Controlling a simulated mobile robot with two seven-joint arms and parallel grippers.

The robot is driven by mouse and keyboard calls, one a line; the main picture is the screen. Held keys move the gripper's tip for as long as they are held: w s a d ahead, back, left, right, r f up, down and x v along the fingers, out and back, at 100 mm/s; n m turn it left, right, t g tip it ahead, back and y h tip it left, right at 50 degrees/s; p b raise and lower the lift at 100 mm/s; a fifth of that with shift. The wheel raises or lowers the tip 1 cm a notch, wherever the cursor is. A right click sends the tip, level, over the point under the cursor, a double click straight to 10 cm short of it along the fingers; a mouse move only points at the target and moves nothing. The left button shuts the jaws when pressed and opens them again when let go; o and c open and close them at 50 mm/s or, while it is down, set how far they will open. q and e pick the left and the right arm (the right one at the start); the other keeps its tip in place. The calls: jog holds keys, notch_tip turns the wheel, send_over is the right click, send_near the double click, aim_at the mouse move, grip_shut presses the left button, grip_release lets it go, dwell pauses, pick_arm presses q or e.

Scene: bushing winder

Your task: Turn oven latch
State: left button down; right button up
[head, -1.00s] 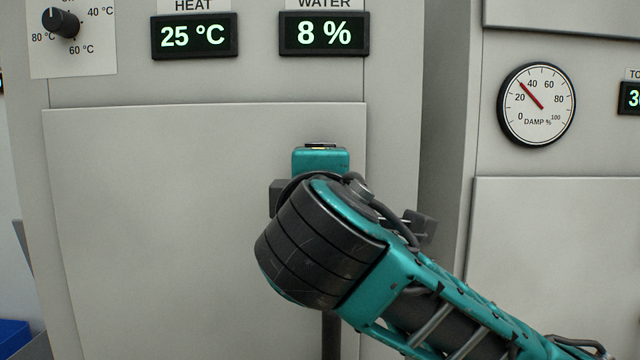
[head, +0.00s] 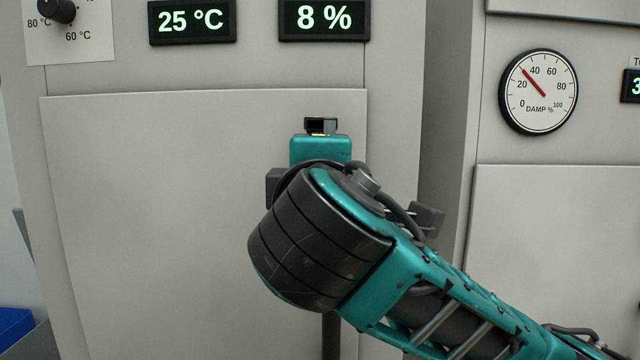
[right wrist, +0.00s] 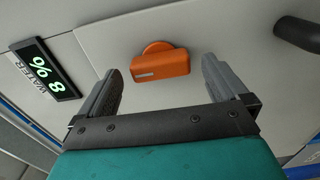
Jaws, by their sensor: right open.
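The orange oven latch (right wrist: 160,65), a bar on a round hub, sits on the pale oven door (right wrist: 115,45) in the right wrist view. My right gripper (right wrist: 162,67) is open and empty, pointing at the door. Its two fingers lie to either side of the latch in the picture, with visible gaps; I cannot tell if the tips reach its depth. In the head view my right gripper (head: 321,126) is in front of the upper right of the oven door (head: 150,220), and my arm and hand hide the latch. My left gripper is not in view.
A dark handle bar (right wrist: 298,34) stands out from the door in the right wrist view. Above the door are a heat display (head: 192,21), a water display (head: 325,17) and a knob (head: 57,10). A damp gauge (head: 538,91) is on the right-hand cabinet.

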jog(key=s+p, duration=0.3)
jog(key=s, duration=0.8)
jog(key=shift+s, duration=0.1)
